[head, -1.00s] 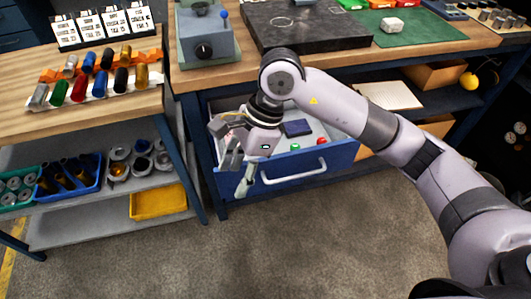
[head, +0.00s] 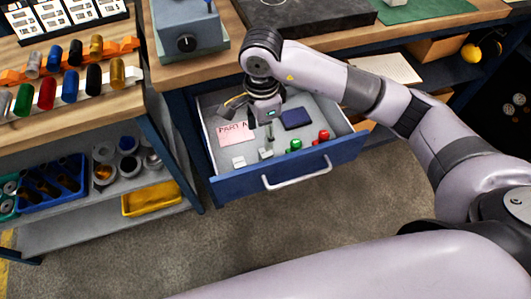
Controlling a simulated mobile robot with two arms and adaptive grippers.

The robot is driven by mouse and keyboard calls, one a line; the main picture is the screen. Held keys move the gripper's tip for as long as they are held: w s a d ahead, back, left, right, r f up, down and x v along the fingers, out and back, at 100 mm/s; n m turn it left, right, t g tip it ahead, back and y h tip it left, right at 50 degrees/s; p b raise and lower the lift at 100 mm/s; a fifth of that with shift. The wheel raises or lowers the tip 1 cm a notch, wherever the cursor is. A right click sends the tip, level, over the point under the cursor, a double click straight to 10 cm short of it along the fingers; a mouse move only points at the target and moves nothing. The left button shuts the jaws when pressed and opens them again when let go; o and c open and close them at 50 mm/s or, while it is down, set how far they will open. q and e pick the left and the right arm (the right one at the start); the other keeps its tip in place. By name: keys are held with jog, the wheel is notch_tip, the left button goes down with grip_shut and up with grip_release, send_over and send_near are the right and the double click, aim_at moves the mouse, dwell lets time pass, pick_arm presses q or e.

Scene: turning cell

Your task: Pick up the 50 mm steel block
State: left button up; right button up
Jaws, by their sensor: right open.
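The blue drawer (head: 330,152) under the bench stands open. A small pale grey block (head: 238,162) lies in its front left part; I cannot read its size, so I cannot tell if it is the 50 mm steel block. My right gripper (head: 262,136) is over the drawer, pointing down, open, to the right of and above the pale block. A small grey piece (head: 265,154) shows below the gripper; whether it is a fingertip or a separate part is unclear. My left gripper is not in view.
The drawer also holds a pink "PART A" note (head: 236,133), a dark blue box (head: 296,118), a green piece (head: 296,144) and a red piece (head: 323,135). A rack of coloured cylinders (head: 68,88) stands on the left bench. A yellow tray (head: 152,198) sits below.

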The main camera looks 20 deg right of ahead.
aim_at(263, 153)
notch_tip(263, 153, down, 4)
jog(key=shift+r, duration=0.2)
jog(key=shift+f, duration=0.9)
jog(key=f, duration=0.3)
jog(key=f+p, duration=0.1)
jog(key=shift+d+f, duration=0.2)
jog(key=shift+d, duration=0.2)
jog(key=shift+f, duration=0.3)
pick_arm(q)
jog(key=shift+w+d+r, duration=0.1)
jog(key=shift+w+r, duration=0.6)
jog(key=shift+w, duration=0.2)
pick_arm(e)
grip_shut()
jog(key=shift+w+r, duration=0.1)
